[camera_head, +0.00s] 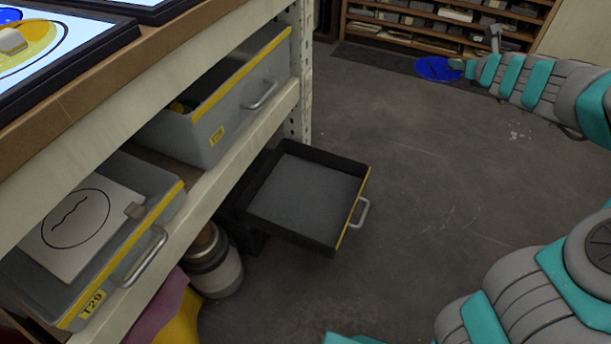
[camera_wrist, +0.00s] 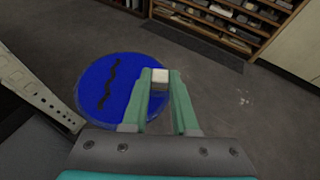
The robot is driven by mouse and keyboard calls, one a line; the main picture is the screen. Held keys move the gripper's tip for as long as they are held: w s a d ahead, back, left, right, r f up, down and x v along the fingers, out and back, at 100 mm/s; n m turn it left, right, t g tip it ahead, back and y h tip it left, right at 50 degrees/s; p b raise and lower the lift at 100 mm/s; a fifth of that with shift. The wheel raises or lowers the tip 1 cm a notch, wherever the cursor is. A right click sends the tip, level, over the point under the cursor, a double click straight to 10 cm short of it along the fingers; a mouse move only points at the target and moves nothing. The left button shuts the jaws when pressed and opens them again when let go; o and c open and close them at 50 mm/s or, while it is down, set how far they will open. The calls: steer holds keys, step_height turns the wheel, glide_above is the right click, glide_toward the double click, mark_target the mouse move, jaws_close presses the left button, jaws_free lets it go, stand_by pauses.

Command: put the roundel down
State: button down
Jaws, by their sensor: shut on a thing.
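The roundel (camera_head: 437,69) is a flat blue disc with a black wavy line, seen in the wrist view (camera_wrist: 92,84). My gripper (camera_wrist: 160,84) is shut on the roundel by a small pale block at its right edge in the wrist view. In the head view my gripper (camera_head: 462,65) holds the roundel at the upper right, out over the floor and well away from the shelf. The disc's right edge is partly hidden by a finger.
A black pulled-out drawer (camera_head: 352,211) with a grey floor looks empty. Grey bin T29 (camera_head: 152,236) holds a card (camera_head: 66,258) with a circle and wavy line. Another grey bin (camera_head: 224,121) sits above. A lit panel (camera_head: 75,40) is on the worktop. A rack (camera_head: 430,30) stands behind.

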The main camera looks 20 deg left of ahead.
steer(key=s+a+f+n+g+y+b, duration=0.25)
steer(key=a+f+n+y, duration=0.35)
steer(key=a, duration=0.5)
steer(key=n+g+y+b, duration=0.1)
steer(key=n+g+b, duration=0.5)
steer(key=n+g, duration=0.7)
glide_above(319, 190)
step_height(319, 190, down, 18)
steer(key=shift+t, duration=0.25)
step_height(319, 190, down, 10)
steer(key=shift+s+b, duration=0.1)
steer(key=shift+b, duration=0.5)
steer(key=shift+f, duration=0.15)
steer(key=c, duration=0.7)
jaws_free()
steer(key=shift+r, duration=0.2)
